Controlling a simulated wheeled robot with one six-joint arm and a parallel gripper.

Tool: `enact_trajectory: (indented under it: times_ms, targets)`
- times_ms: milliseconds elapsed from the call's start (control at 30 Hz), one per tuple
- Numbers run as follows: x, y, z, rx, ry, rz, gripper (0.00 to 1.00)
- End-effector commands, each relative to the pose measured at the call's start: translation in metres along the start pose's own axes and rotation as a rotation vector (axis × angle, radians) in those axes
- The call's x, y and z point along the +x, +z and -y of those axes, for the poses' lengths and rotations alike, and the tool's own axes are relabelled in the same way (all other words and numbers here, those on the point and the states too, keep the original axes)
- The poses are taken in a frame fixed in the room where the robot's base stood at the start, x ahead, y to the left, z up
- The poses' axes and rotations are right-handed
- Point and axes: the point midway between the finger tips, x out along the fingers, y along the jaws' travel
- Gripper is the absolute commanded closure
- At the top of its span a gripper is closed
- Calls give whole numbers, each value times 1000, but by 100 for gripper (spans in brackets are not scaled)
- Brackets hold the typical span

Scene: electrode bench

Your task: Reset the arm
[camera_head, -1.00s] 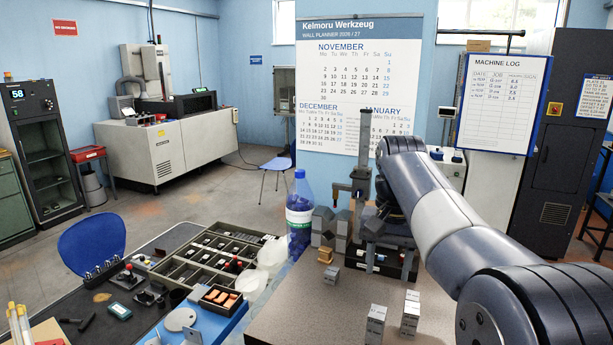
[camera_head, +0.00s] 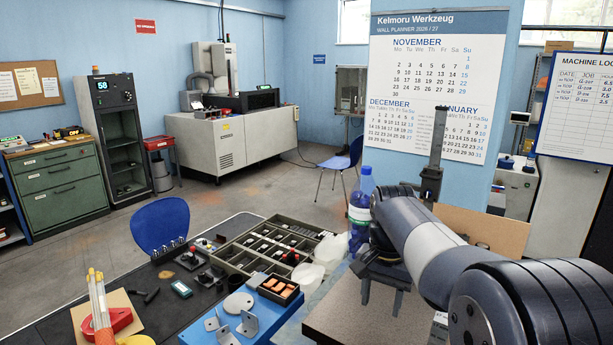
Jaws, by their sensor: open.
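My arm reaches in from the lower right, and my gripper (camera_head: 381,297) hangs at its end with fingers pointing down. The fingers are apart, and nothing shows between them. The gripper appears in front of the grey bench top (camera_head: 345,315), near its left side; its height above the bench is hard to judge. My arm hides much of the bench.
At left, a dark table holds a compartment tray (camera_head: 228,262), a blue board (camera_head: 262,320) with metal brackets, and a small box of orange pieces (camera_head: 278,289). A dark column (camera_head: 433,165) rises behind my arm. A blue chair (camera_head: 161,224) stands beyond the dark table.

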Motion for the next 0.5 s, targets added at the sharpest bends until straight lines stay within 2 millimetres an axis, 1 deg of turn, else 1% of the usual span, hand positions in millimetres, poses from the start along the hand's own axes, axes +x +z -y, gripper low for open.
enact_trajectory:
  times_ms: [33,167,200,300,400,500]
  targets:
    - [11,1,0,-1,3,4,51]
    - [36,1,-1,-1,3,4,51]
    - [23,-1,1,-1,-3,-5,51]
    - [5,0,0,-1,-3,-5,51]
    - [-8,2,-1,-1,-2,-4,51]
    - [-18,4,-2,-1,-1,-2,51]
